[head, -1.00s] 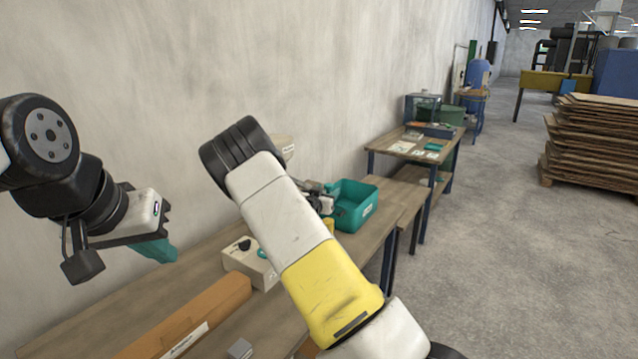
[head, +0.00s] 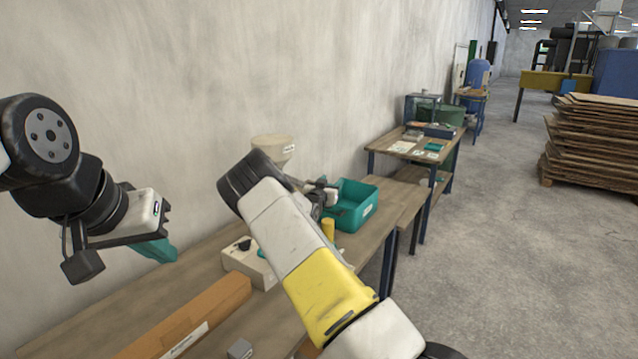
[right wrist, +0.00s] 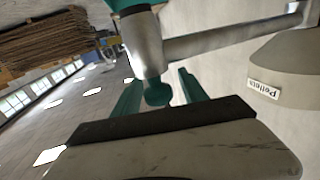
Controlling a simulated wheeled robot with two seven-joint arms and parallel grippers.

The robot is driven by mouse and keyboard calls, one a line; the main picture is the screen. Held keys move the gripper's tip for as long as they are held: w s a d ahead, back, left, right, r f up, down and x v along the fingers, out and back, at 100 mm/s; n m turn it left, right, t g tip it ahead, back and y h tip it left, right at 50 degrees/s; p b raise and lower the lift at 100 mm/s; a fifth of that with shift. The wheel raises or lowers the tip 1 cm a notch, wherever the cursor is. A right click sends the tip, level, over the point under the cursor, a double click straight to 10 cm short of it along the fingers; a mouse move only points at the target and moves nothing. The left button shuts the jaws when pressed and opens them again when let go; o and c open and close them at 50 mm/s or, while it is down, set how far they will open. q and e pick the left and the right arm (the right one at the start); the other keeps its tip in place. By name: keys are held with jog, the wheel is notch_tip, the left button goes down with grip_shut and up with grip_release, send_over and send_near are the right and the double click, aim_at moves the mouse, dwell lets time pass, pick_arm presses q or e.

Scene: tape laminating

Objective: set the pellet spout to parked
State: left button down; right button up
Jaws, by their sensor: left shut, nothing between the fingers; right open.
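The pellet hopper (head: 272,150), a pale funnel shape, stands by the wall, partly behind my right arm. In the right wrist view the hopper (right wrist: 285,75) bears a "Pellets" label. A metal spout arm (right wrist: 235,43) reaches from the hopper's side to a grey cylinder with a teal knob-like tip (right wrist: 157,93). My right gripper (right wrist: 158,82) is open, its teal fingers on either side of that tip; I cannot tell whether they touch it. My left gripper (head: 160,249) is shut and empty, above the bench's left side, away from the hopper.
A teal bin (head: 367,211) sits on the bench (head: 400,200) beside the spout area. A beige control box (head: 238,263), a long brown box (head: 190,318) and a small grey block (head: 240,348) lie nearer. A second table (head: 385,140) stands farther back.

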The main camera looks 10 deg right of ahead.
grip_shut()
dwell(1.4)
